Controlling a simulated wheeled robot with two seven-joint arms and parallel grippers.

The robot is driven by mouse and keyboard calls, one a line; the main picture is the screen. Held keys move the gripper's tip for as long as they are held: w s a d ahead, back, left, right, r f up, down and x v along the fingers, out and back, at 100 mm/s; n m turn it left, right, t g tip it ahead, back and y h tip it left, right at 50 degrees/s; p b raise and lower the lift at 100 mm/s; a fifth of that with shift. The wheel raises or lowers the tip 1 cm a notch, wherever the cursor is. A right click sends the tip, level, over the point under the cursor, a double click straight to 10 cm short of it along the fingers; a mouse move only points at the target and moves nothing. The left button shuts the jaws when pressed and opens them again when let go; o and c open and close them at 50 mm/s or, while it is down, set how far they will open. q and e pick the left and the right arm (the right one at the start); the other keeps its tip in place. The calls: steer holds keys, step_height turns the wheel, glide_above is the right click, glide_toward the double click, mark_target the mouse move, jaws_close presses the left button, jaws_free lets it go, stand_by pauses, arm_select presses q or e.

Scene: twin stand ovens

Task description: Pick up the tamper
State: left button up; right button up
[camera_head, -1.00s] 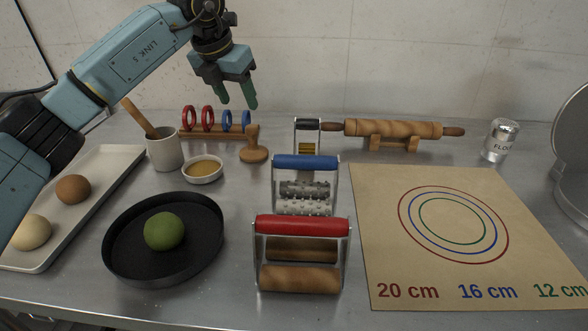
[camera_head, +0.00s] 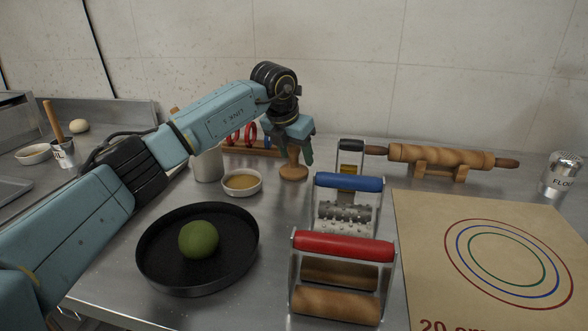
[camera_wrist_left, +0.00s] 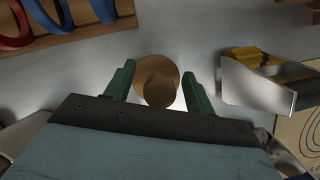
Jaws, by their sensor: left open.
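The tamper (camera_head: 293,168) is a small wooden piece with a round base and an upright handle, standing on the steel counter. In the left wrist view the tamper (camera_wrist_left: 158,82) is seen from above, between the two green fingers. My left gripper (camera_head: 292,155) is open and points down over the tamper, with its fingers on either side of the handle. In the wrist view the left gripper (camera_wrist_left: 157,90) shows a gap between each finger and the handle. My right gripper is not in view.
Close to the tamper are a rack with red and blue rings (camera_head: 250,140), a bowl of brown contents (camera_head: 242,183) and a metal-framed tool with a black handle (camera_head: 350,150). A black pan (camera_head: 160,262) with a green ball and two roller tools stand nearer.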

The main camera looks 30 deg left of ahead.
arm_select(q)
steer(key=shift+f, duration=0.2)
steer(key=c, duration=1.1)
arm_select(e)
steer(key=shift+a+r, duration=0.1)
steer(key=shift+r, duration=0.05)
arm_select(q)
steer(key=shift+r, duration=0.1)
steer(key=shift+w+r, duration=0.1)
steer(key=shift+r, duration=0.55)
step_height(320, 180, up, 7)
steer(key=shift+f+p, duration=0.2)
steer(key=shift+p, duration=0.95)
steer(key=shift+r, duration=1)
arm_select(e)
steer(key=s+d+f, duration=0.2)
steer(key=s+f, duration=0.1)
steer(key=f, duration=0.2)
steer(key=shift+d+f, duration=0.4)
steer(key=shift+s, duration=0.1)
